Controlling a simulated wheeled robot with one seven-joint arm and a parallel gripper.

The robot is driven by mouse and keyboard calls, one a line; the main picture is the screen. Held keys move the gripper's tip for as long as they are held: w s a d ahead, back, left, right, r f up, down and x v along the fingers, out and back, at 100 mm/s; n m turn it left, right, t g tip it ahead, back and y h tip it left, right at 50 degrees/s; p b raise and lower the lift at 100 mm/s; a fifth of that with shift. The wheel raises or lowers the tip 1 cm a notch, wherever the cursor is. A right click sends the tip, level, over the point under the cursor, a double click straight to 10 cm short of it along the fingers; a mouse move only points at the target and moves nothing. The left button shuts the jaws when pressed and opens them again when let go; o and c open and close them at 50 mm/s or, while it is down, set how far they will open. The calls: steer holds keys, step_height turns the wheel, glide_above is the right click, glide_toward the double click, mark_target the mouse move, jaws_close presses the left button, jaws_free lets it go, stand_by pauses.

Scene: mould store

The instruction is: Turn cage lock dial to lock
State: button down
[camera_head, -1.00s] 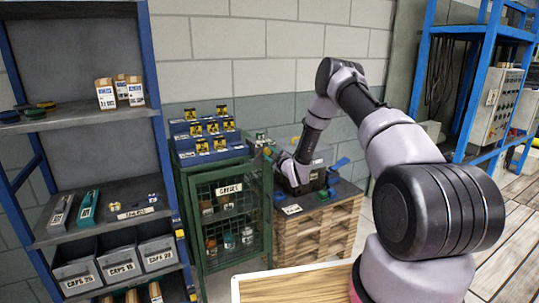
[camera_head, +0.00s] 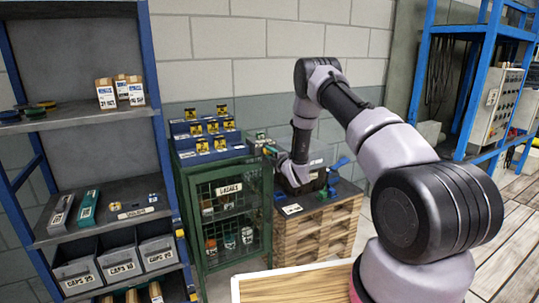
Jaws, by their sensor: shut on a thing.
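The green cage (camera_head: 224,259) stands at the middle left, with a mesh door and a white label (camera_head: 228,189) on its front. My gripper (camera_head: 270,151) is at the upper right front corner of the cage, reaching it from the right. It is small in the picture and shut on the lock dial there. The dial is hidden by the gripper, so its turned angle cannot be told. Jars and pots show behind the mesh of the door.
A blue rack (camera_head: 100,225) with bins stands left of the cage. Blue boxes with yellow labels (camera_head: 205,146) sit on the cage. A pallet stack (camera_head: 318,235) with a dark-topped load is close on the right, under my wrist. A wooden surface (camera_head: 290,284) is in front.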

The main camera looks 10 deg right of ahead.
steer(key=shift+n, duration=0.3)
steer(key=c, duration=0.5)
jaws_free()
steer(key=v, duration=1.1)
